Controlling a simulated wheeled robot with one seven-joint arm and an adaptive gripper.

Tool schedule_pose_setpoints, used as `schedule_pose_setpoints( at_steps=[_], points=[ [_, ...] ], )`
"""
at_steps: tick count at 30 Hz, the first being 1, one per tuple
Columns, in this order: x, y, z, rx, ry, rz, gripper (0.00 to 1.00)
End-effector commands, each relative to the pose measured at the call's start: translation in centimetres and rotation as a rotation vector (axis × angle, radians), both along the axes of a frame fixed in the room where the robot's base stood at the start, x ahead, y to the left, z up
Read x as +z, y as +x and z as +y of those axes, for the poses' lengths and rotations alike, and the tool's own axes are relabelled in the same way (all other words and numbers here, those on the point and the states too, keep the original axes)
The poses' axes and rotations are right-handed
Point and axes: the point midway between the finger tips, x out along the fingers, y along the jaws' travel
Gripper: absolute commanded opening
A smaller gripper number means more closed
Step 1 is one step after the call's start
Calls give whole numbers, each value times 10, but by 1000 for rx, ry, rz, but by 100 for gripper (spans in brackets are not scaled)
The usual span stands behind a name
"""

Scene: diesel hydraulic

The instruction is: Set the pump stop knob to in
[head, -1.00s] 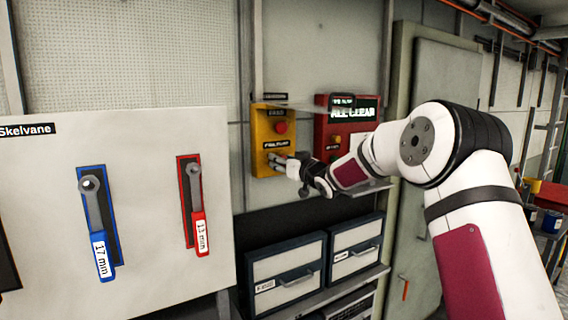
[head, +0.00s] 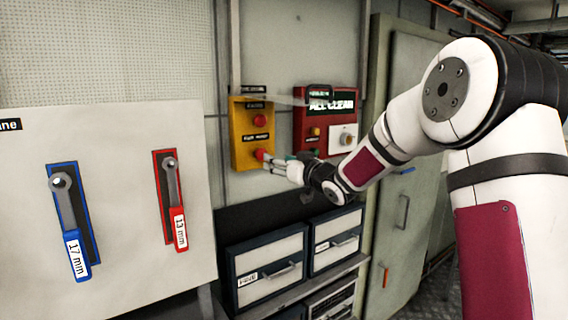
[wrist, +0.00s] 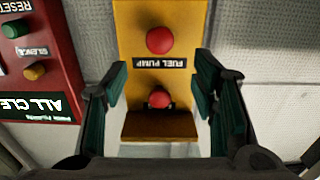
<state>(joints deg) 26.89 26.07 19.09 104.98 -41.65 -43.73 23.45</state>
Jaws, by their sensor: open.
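A yellow control box (head: 238,148) hangs on the wall with two red knobs, one above the other. The upper knob (head: 259,120) and lower knob (head: 260,155) have a dark label between them. In the wrist view, which is upside down, that label (wrist: 160,63) reads FUEL PUMP; the lower knob (wrist: 160,40) shows large above it, the upper knob (wrist: 160,98) below. My gripper (head: 272,160) is open just in front of the lower knob. Its fingers (wrist: 162,76) stand spread on either side of the box's middle, with nothing between them. Whether they touch the box, I cannot tell.
A red ALL CLEAR panel (head: 303,125) is close to the right of the box. A white tool board (head: 120,150) with two wrenches stands to the left. Drawers (head: 268,268) sit below. A thin ledge lies near the panel, close to my arm.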

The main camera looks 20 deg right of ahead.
Motion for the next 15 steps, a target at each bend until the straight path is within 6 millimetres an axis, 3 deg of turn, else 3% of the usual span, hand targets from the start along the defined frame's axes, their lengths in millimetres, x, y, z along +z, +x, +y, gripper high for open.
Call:
schedule_pose_setpoints(
  at_steps=[6, 15],
  points=[
    [0, -15, -5, -1, 0, 0, 53],
    [0, -16, -5, 0, 0, 0, 53]
  ],
)
